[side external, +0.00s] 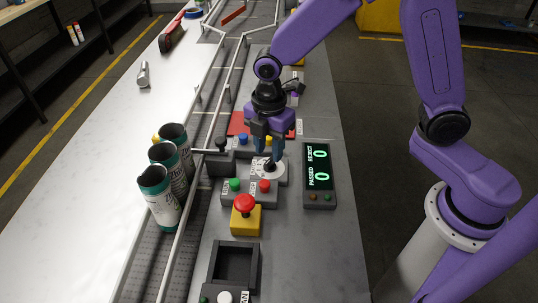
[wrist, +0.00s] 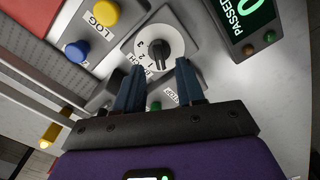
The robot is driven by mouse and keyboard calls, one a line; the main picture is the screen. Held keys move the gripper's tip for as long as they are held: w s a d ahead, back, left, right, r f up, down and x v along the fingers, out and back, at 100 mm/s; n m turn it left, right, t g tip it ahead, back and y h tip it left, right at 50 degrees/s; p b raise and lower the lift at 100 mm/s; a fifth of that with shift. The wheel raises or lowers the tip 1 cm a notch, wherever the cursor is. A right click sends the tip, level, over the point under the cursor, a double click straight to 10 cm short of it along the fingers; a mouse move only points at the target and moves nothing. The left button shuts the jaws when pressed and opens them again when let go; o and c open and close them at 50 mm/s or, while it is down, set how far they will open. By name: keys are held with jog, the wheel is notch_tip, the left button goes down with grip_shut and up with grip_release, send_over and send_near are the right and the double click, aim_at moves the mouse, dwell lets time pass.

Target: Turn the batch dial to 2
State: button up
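The batch dial is a white disc with a black knob (wrist: 159,49) at its centre, at the top middle of the wrist view. My gripper (side external: 267,149) points down just above the dial. In the wrist view my gripper (wrist: 159,74) has its two blue fingers apart with nothing between them; contact with the knob is not visible.
A display reading zeros (side external: 318,167) stands right of the dial. Green (side external: 235,185) and red (side external: 264,186) buttons and a red emergency button (side external: 243,203) sit in front. Blue (wrist: 75,50) and yellow (wrist: 105,13) buttons are beside it.

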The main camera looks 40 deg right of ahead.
aim_at(269, 160)
jog(key=shift+f, duration=1.6)
grip_shut()
